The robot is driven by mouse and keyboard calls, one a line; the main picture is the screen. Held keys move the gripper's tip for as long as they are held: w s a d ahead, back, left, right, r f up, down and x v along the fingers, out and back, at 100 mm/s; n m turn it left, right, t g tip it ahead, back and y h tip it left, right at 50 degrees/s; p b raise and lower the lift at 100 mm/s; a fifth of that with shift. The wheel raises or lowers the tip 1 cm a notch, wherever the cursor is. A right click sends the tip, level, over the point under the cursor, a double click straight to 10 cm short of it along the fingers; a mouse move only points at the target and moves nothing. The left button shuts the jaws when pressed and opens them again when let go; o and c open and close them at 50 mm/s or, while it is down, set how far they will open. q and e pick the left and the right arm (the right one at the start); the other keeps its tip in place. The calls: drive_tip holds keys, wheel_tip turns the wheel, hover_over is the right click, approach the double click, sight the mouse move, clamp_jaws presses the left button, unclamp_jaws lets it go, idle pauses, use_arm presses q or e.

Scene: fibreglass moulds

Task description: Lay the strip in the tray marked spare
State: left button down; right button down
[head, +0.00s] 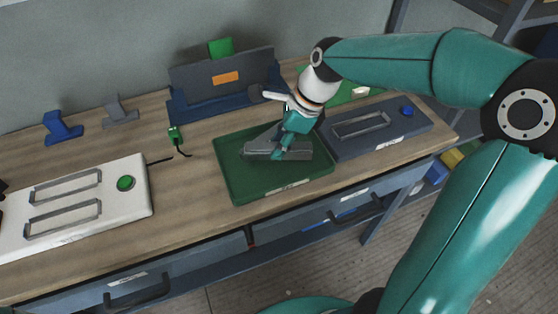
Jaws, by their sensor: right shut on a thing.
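The right gripper (283,145), teal and pointing down, is over the green tray (245,187). It is shut on a grey strip (297,153), which lies crosswise over the tray's inside. The fingers hide part of the strip. I cannot tell whether the strip touches the tray floor. The tray has a white label on its front rim, too small to read.
A white board (135,200) with two grey frames and a green button stands at left. A dark blue-grey block (400,133) adjoins the tray at right. A blue holder (180,107) stands behind. A small green plug (174,134) with a cable lies left of the tray.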

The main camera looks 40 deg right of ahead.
drive_tip(key=shift+f, duration=3.05)
drive_tip(key=c, duration=0.8)
unclamp_jaws()
drive_tip(key=shift+c, duration=0.2)
drive_tip(key=v, duration=1.2)
